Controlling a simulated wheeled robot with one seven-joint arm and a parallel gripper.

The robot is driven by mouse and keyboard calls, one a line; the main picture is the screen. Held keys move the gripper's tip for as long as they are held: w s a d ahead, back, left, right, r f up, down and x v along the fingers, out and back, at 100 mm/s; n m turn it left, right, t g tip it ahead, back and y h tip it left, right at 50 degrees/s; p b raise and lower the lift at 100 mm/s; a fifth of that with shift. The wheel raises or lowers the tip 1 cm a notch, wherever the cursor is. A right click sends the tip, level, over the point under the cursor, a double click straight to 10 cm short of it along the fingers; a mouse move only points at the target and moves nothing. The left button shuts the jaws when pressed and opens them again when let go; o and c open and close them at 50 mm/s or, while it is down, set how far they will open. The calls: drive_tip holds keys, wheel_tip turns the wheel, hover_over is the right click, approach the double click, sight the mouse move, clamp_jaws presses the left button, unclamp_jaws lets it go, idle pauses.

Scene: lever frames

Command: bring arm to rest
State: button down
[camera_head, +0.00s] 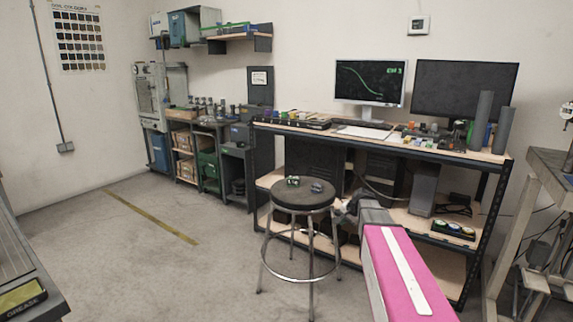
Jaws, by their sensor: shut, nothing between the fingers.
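My arm comes in from the bottom right as a pink link with a white stripe, then a grey part. My gripper (343,207) is at its far end, small and partly hidden by the arm. It is shut and empty, and appears just right of the stool's seat in the picture. The round dark stool (303,196) has metal legs and a foot ring. Two small objects, one greenish (293,181) and one bluish-grey (317,187), lie on its seat. I cannot tell whether the gripper touches the stool.
A long workbench (345,138) with two monitors (370,82) and many small parts stands behind. Shelving (185,150) is at the back left. Another bench edge (25,265) is at lower left, a metal frame (530,195) at right. Floor left of the stool is clear.

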drive_tip(key=s+a+f+n+g+h, duration=0.1)
drive_tip(key=s+a+f+n, duration=0.1)
drive_tip(key=s, duration=0.6)
drive_tip(key=s+a+f+n+g+h, duration=0.1)
drive_tip(key=s+f+n+g, duration=0.1)
drive_tip(key=s, duration=0.7)
drive_tip(key=s+a+f+n+g+h, duration=0.1)
drive_tip(key=s+a+f+n+g, duration=0.1)
drive_tip(key=s, duration=0.7)
wheel_tip(320, 180, down, 3)
drive_tip(key=shift+a+r+n+h, duration=0.15)
drive_tip(key=shift+a+n+h, duration=0.25)
drive_tip(key=shift+n, duration=0.4)
